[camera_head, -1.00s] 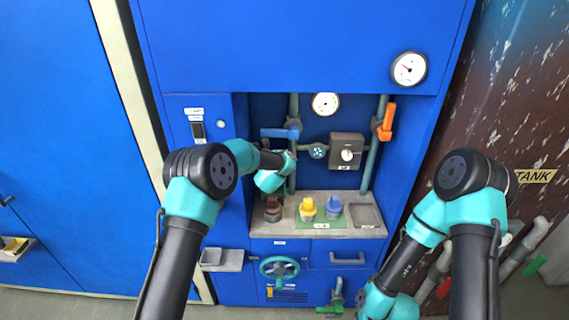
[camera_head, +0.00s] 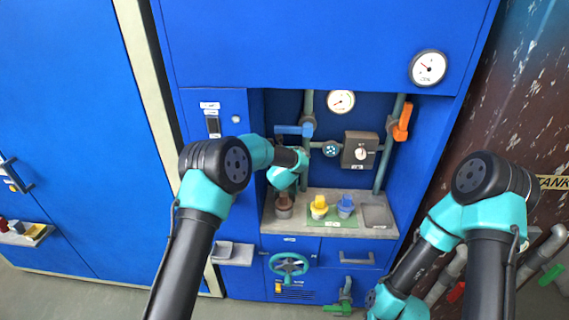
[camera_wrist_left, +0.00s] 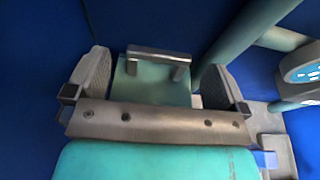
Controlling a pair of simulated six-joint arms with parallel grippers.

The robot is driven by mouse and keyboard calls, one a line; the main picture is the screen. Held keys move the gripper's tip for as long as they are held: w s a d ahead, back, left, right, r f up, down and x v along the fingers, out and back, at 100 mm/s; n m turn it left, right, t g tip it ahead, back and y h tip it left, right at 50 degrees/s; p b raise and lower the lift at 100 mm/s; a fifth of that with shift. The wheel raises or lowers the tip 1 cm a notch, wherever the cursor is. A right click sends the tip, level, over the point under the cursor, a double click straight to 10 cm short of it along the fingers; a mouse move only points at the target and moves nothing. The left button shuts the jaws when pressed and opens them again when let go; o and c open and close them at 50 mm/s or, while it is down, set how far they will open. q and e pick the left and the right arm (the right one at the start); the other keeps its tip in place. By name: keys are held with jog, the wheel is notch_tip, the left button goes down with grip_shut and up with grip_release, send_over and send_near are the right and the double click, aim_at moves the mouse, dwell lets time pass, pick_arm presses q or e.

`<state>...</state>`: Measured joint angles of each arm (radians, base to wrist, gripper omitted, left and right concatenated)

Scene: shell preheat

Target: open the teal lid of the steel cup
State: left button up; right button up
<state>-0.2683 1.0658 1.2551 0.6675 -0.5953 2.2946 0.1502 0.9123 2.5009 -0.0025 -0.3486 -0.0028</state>
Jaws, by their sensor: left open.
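In the left wrist view a teal flat piece (camera_wrist_left: 150,82) with a grey bar (camera_wrist_left: 158,53) across its far edge shows between the fingers; it may be the teal lid, but I cannot be sure. My left gripper (camera_wrist_left: 158,85) is open, one finger on each side of this piece, and I cannot tell whether they touch it. In the head view my left wrist hangs in the recess, just above a brownish-grey cup (camera_head: 284,206). No teal lid can be made out there; my arm may hide it. My right arm hangs low at the right; its fingers do not show.
Yellow (camera_head: 319,207) and blue (camera_head: 345,206) items stand on a green mat right of the cup. An empty sunken tray (camera_head: 378,214) lies beyond them. Pipes, a blue handle (camera_head: 288,130), a grey box (camera_head: 360,150) and an orange handle (camera_head: 403,122) crowd the recess.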

pick_arm(q)
jog(key=v, duration=1.7)
jog(key=shift+s, duration=0.1)
